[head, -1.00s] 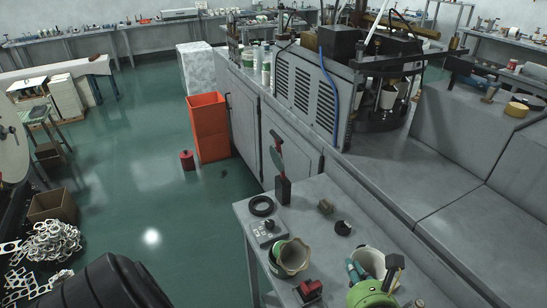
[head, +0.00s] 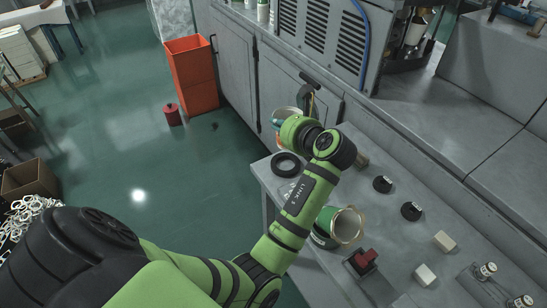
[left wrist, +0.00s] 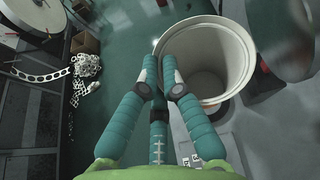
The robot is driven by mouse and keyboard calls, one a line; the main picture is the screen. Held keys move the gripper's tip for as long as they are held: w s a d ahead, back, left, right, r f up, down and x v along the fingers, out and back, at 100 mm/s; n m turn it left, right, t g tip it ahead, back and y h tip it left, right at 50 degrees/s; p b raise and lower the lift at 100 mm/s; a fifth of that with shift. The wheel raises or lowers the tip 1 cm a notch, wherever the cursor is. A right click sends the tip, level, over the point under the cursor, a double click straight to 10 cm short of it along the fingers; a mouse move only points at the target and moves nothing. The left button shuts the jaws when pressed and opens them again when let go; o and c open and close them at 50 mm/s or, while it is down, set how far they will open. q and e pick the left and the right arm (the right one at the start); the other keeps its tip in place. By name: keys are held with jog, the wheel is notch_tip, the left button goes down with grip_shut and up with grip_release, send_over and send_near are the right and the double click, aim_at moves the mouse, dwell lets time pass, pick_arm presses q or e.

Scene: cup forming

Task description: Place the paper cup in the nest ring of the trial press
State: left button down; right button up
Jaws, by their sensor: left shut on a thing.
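The paper cup (left wrist: 235,50) is large and white in the left wrist view, its open mouth facing that camera. My left gripper (left wrist: 170,72) has teal fingers closed on the near left side of its rim. In the head view the cup (head: 288,111) is partly hidden behind my left gripper (head: 276,123), beyond the table's far left corner and in front of the cabinet. Part of the trial press (head: 412,45) shows at the top right, with a white cup in it. I cannot make out its nest ring. My right gripper is out of view.
An orange bin (head: 190,75) stands on the floor. The bench top (head: 450,110) before the press is clear.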

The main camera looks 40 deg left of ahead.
pick_arm(q)
jog(key=f, duration=1)
jog(key=shift+w+a+f, duration=0.1)
jog(key=shift+w+a, duration=0.05)
jog(key=shift+a, duration=0.1)
jog(key=c, duration=1.4)
grip_release()
jog(key=shift+p, duration=0.35)
